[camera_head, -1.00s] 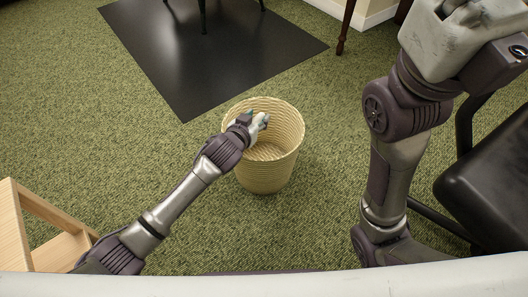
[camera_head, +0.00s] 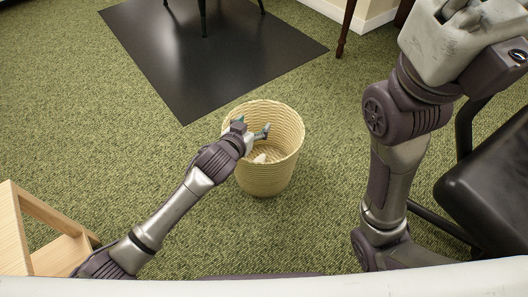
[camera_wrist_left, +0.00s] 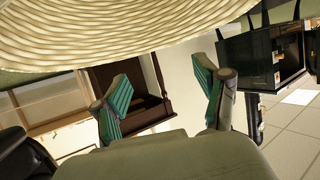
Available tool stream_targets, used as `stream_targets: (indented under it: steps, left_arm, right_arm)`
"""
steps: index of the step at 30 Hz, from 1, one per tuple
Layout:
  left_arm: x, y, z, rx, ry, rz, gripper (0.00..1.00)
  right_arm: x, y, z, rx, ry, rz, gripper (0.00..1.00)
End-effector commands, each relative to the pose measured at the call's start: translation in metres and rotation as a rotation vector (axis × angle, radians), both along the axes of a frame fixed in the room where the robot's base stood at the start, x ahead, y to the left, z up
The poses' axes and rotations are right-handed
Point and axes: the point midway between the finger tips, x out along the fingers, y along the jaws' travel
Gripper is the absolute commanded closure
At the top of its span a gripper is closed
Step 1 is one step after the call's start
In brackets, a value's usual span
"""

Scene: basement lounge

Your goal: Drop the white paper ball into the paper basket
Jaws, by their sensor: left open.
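The woven cream paper basket (camera_head: 283,165) stands upright on the green carpet in the middle of the head view; its inner wall also fills the top of the left wrist view (camera_wrist_left: 150,30). The white paper ball (camera_head: 260,158) shows as a small pale shape inside the basket, below my left gripper, partly hidden. My left gripper (camera_head: 253,128) is at the basket's mouth with its fingers spread and nothing between them. In the left wrist view its two teal-padded fingers stand wide apart (camera_wrist_left: 164,98). My right arm rises at the right; its gripper is not in view.
A black mat (camera_head: 215,55) with dark furniture legs lies behind the basket. A light wooden piece (camera_head: 45,235) stands at the lower left, and a black padded seat (camera_head: 490,190) at the right. Carpet around the basket is clear.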

Motion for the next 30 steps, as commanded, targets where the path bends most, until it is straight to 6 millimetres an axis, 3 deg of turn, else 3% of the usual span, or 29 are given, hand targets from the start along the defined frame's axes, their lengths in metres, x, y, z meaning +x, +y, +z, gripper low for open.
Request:
stream_targets:
  steps: [9,30]
  left_arm:
    - [-0.035,0.016,0.016,0.0,0.0,0.0,0.27]
    - [-0.038,0.017,0.017,0.0,0.0,-0.001,0.27]
  right_arm:
    - [0.0,0.0,0.0,0.0,0.0,0.0,0.6]
    - [0.0,0.0,0.0,0.0,-0.001,0.0,0.6]
